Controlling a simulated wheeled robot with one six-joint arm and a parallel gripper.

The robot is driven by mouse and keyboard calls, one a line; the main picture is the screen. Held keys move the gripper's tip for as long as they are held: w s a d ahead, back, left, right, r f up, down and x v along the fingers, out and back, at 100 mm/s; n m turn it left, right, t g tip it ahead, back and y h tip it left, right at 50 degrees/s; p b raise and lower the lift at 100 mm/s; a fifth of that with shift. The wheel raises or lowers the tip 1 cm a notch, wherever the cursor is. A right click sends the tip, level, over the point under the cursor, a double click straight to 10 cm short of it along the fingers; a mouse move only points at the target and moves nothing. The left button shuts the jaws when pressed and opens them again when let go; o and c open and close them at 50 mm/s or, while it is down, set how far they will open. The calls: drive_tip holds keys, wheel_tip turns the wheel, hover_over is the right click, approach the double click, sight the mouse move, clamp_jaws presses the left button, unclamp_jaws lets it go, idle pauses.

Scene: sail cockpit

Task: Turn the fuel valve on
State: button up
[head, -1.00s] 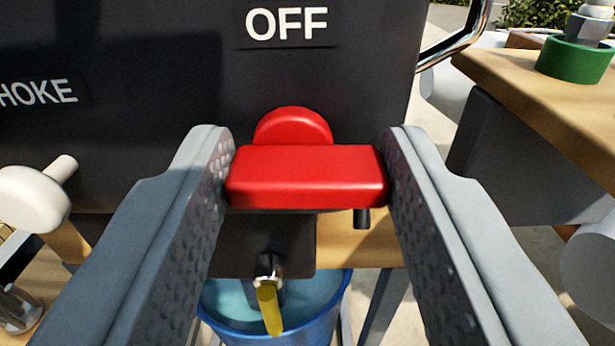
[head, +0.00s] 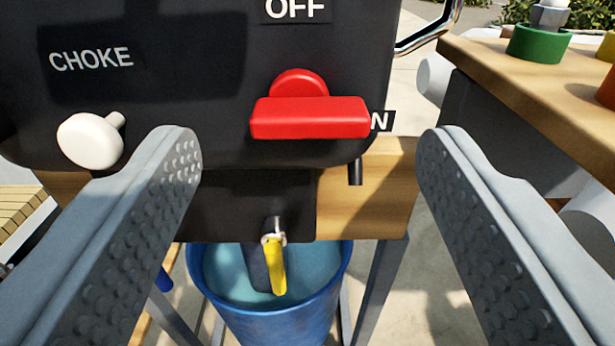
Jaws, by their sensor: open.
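The fuel valve (head: 310,117) is a red handle with a round red hub on the front of a black panel. Its bar lies crosswise, and its right end partly covers a label (head: 381,121) of which only an "N" shows. The "OFF" label (head: 295,9) is above the hub, cut by the top edge. My gripper (head: 310,150) is open and empty, one finger low on the left and one low on the right. The handle is beyond the fingertips, and neither finger touches it.
A white choke knob (head: 90,140) is left of the valve under the "CHOKE" label (head: 91,59). A yellow lever (head: 275,266) hangs below, above a blue bucket (head: 270,305) of water. A wooden table (head: 500,70) with a green ring (head: 539,44) stands at right.

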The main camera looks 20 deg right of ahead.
drive_tip(key=v, duration=1.4)
drive_tip(key=shift+w+r, duration=0.1)
